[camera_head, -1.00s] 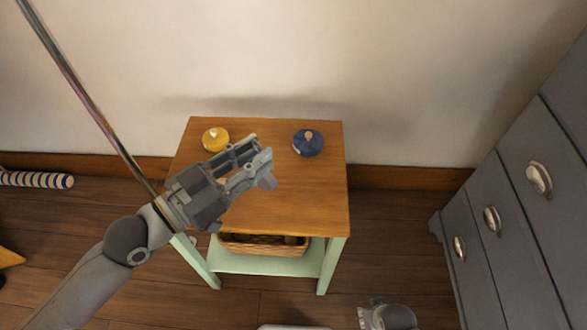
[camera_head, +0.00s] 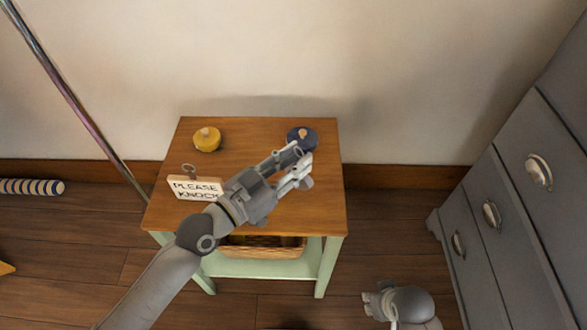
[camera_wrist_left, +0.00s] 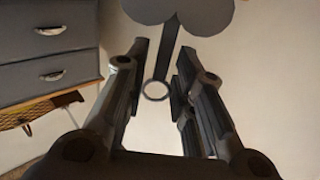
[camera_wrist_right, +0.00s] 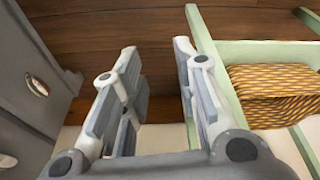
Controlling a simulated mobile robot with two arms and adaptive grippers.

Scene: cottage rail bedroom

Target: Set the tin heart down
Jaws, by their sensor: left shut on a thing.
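The tin heart (camera_wrist_left: 180,14) is a flat grey shape with rounded lobes at the top of the left wrist view. A dark stem runs down from it to a small ring (camera_wrist_left: 156,90) between my left fingers. My left gripper (camera_head: 300,164) is shut on the heart, above the back right part of the wooden tabletop (camera_head: 240,160). In the head view I cannot make out the heart clearly around the fingers. My right gripper (camera_wrist_right: 158,62) is open and empty, low to the right of the table; it also shows in the head view (camera_head: 372,303).
On the tabletop, a yellow round thing (camera_head: 207,140) stands back left and a blue one (camera_head: 302,136) back right, close to my left fingers. A "PLEASE KNOCK" sign (camera_head: 192,187) is at the left. A basket (camera_head: 262,247) sits below. Grey drawers (camera_head: 500,200) stand right.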

